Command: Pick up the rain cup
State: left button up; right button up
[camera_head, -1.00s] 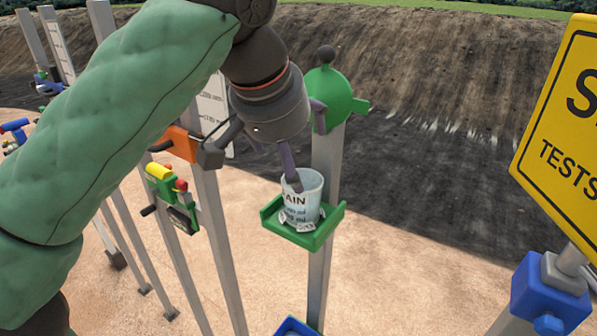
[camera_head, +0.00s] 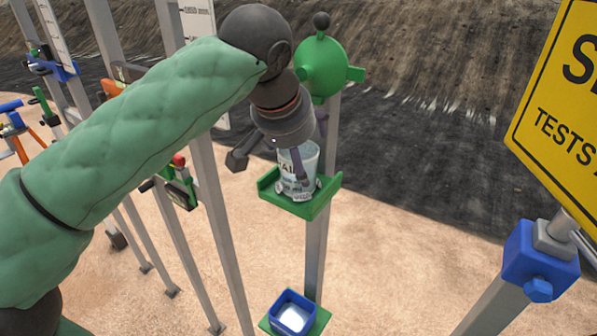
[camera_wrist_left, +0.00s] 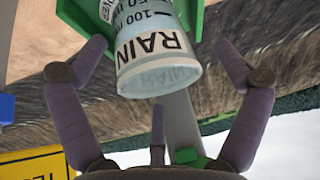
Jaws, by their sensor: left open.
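The rain cup (camera_head: 299,171) is a pale translucent cup with dark lettering. It stands upright on a green bracket tray (camera_head: 313,203) on a grey post. In the left wrist view the cup (camera_wrist_left: 155,45) shows the word RAIN near its rim. The fingers look apart from the cup. My right gripper is not in view.
A green round device (camera_head: 321,67) with a knob tops the same post. A blue square container (camera_head: 292,313) sits lower down. Several posts with instruments stand left. A yellow sign (camera_head: 563,115) and blue clamp (camera_head: 540,258) are at right.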

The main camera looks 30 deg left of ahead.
pick_arm(q)
jog(key=c, duration=1.2)
jog(key=shift+c, duration=0.3)
jog(key=shift+r, duration=0.45)
jog(key=s+a+r, duration=0.2)
jog(key=s+r, duration=0.4)
jog(key=s+a+r+p, duration=0.1)
jog(key=s+a+r, duration=0.1)
jog(key=s+r, duration=0.4)
jog(key=shift+s+a, duration=0.4)
jog(key=shift+s, duration=0.2)
